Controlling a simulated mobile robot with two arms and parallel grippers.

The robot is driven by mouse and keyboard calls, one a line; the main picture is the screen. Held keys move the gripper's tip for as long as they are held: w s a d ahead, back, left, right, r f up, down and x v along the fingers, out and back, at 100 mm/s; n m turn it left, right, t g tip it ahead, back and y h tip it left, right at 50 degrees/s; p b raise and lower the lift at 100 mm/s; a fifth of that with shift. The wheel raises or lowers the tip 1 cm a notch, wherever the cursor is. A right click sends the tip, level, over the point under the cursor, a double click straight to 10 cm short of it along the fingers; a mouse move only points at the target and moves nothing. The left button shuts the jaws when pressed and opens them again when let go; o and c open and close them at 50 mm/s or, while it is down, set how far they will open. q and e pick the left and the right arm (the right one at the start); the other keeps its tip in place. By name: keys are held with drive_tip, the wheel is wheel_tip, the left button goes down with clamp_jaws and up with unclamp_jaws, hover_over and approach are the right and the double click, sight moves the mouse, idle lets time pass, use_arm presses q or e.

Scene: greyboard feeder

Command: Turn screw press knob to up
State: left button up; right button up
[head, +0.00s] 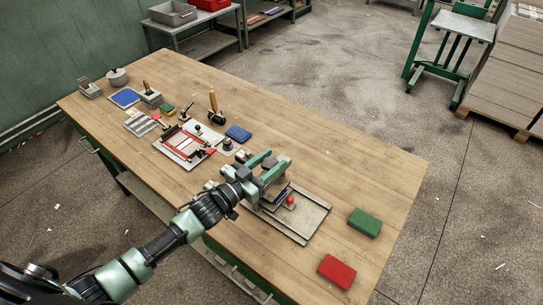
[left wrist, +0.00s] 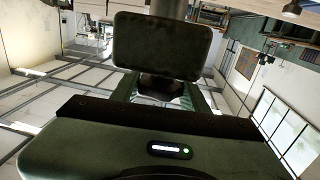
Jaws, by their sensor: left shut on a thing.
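The screw press, a grey device with a flat base (head: 312,222), stands near the front middle of the table. A small red ball (head: 291,200) shows on it. My left gripper (head: 274,166) reaches over the upper part of the device from the left, its green fingers closed on the press knob. The knob itself is hidden by the fingers and hand, so its turn position cannot be read. In the left wrist view a dark pad (left wrist: 161,46) fills the upper middle, with a grey upright (left wrist: 168,9) behind it. My right gripper is not in view.
A green block (head: 364,223) and a red block (head: 337,271) lie right of the press on the wooden table (head: 350,160). A red-framed fixture (head: 187,147), a blue pad (head: 238,133) and several small tools stand left of it. The table's far right part is clear.

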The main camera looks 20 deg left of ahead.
use_arm(q)
drive_tip(key=n+y, duration=0.1)
drive_tip(key=y, duration=0.1)
drive_tip(key=n+t+y, duration=0.1)
drive_tip(key=n+y, duration=0.1)
drive_tip(key=shift+t, duration=0.3)
drive_tip(key=shift+a+n+y, duration=0.1)
drive_tip(key=shift+n+y, duration=0.6)
drive_tip(key=shift+y, duration=0.6)
drive_tip(key=shift+r, duration=0.1)
drive_tip(key=o, duration=1.4)
drive_tip(key=shift+b, duration=0.3)
